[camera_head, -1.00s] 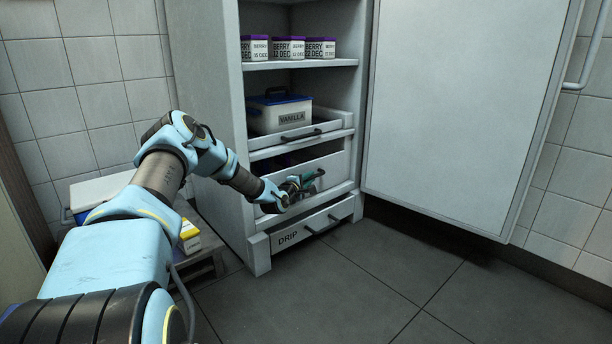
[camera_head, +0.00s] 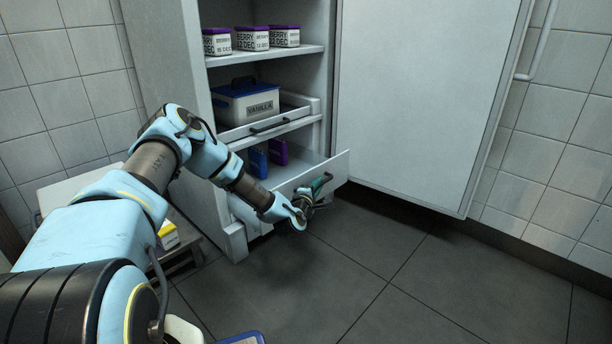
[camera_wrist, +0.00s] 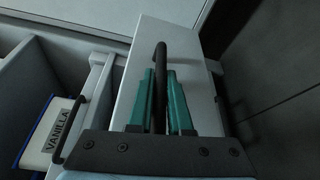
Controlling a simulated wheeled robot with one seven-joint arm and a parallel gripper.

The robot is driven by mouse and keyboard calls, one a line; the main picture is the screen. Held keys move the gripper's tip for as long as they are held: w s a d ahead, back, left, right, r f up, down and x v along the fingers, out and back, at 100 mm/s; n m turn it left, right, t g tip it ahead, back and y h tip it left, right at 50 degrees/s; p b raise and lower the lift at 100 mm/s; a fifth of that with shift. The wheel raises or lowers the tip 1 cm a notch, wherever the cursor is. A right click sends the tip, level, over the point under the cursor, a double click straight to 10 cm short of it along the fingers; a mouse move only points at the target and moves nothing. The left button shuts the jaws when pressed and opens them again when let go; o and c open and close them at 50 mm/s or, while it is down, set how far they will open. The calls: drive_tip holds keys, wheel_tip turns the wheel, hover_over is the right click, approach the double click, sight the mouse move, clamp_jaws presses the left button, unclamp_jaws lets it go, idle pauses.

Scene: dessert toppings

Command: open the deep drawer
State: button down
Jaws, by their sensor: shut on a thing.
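The deep drawer (camera_head: 338,166) is the white drawer below the vanilla shelf, and it is pulled well out of the cabinet. Blue and purple things (camera_head: 278,152) stand inside it towards the back. My gripper (camera_head: 318,186) is at the drawer's front. In the wrist view my gripper's green fingers (camera_wrist: 166,100) are shut on the dark handle (camera_wrist: 160,56) of the drawer front (camera_wrist: 194,62). My arm hides part of the drawer's left side, and the drawer's floor is mostly out of sight.
Above is a shallow drawer (camera_head: 292,127) with a vanilla tub (camera_head: 248,102). Several berry boxes (camera_head: 250,39) stand on the upper shelf. The cabinet door (camera_head: 425,100) stands wide open at the right. The floor (camera_head: 400,262) in front is clear.

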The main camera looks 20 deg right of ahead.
drive_tip(key=s+d+p, duration=0.1)
drive_tip(key=s+d, duration=0.2)
drive_tip(key=s, duration=0.4)
drive_tip(key=shift+p, duration=0.35)
drive_tip(key=shift+d+f, duration=0.1)
drive_tip(key=c, duration=0.8)
unclamp_jaws()
drive_tip(key=shift+c, duration=0.2)
drive_tip(key=p+v, duration=0.3)
drive_tip(key=v, duration=0.7)
drive_tip(key=shift+s+a, duration=0.25)
drive_tip(key=shift+s, duration=0.05)
